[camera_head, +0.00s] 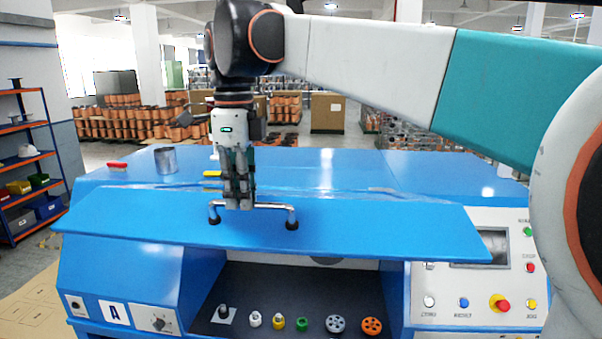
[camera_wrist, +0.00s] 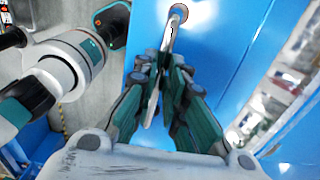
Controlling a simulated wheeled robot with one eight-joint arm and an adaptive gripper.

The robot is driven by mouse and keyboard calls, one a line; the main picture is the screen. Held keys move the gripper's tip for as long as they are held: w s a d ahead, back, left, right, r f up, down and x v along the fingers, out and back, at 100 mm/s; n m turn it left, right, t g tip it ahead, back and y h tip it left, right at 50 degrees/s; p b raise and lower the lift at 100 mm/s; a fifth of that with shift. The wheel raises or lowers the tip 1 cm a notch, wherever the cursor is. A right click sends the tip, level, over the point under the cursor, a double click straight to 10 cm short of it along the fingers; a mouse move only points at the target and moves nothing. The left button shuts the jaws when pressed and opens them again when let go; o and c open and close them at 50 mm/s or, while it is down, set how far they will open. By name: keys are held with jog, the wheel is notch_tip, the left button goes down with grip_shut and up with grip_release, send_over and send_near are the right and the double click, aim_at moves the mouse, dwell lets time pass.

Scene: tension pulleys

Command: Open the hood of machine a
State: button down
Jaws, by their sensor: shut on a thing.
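Machine A is a blue machine (camera_head: 150,275) with an "A" label (camera_head: 115,314) at its lower left. Its hood (camera_head: 380,230) is a long blue panel, raised at the front, with the dark inner space showing below its front edge. A metal bar handle (camera_head: 272,206) with dark feet is fixed on the hood, and it also shows in the wrist view (camera_wrist: 173,35). My gripper (camera_head: 238,203) comes down from above and is shut on the handle, left of the bar's middle. The fingers hide part of the bar. In the wrist view my gripper (camera_wrist: 166,90) closes around the near part of the bar.
Under the hood several coloured knobs and pulleys (camera_head: 303,324) sit in a row on a dark surface. A control panel (camera_head: 490,270) with buttons is at right. A metal cylinder (camera_head: 166,160) and a red-handled item (camera_head: 117,166) are on the machine's top. A shelf (camera_head: 30,150) stands at left.

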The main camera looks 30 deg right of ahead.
jog(key=s+a+f+t+h+b, duration=0.1)
jog(key=f+b, duration=0.6)
jog(key=f, duration=0.9)
jog(key=shift+s+a+t+h, duration=0.4)
jog(key=shift+s+a+t, duration=0.3)
jog(key=shift+s, duration=0.5)
